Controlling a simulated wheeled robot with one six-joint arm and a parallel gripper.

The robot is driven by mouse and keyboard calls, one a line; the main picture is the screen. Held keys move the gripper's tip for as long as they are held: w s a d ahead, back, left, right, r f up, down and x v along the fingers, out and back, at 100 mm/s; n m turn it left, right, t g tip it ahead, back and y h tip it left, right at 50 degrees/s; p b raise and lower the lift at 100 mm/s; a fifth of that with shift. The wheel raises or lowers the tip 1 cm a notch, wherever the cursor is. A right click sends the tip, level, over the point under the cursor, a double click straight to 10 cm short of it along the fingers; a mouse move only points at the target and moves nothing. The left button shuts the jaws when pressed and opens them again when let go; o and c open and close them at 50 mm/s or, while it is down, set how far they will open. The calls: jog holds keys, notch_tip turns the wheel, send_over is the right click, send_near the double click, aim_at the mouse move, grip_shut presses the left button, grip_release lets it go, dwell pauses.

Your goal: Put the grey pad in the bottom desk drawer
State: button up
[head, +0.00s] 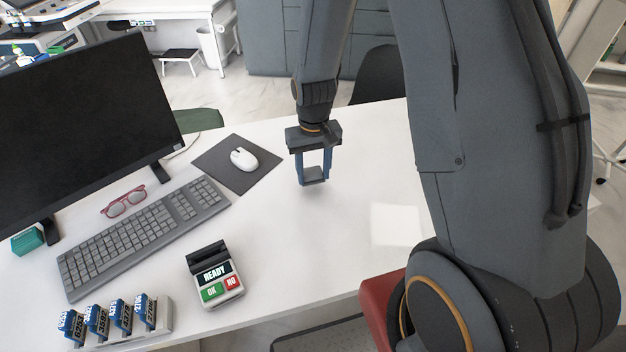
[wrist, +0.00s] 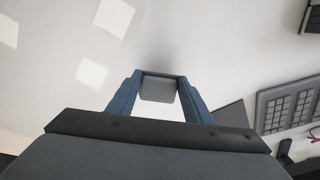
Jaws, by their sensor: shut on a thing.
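My gripper (head: 314,172) is over the white desk, right of the dark mouse mat, with its blue fingers pointing down. It is shut on a small grey pad (head: 315,176), held between the fingertips. The wrist view also shows the grey pad (wrist: 158,88) between the fingers. The pad is at or a little above the desk top; I cannot tell whether it touches. I cannot make out the bottom desk drawer in either view.
The white desk (head: 350,222) is clear around the gripper. To the left are a mouse (head: 244,159), a keyboard (head: 145,235), red glasses (head: 123,202), a monitor (head: 85,125) and a card terminal (head: 214,275).

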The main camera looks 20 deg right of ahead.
aim_at(313, 176)
jog(key=shift+f+p, duration=0.4)
jog(key=shift+f, duration=1.45)
jog(key=o, duration=0.7)
jog(key=shift+f, duration=0.15)
jog(key=shift+c, duration=0.2)
jog(key=o, duration=0.4)
jog(key=shift+o, duration=0.2)
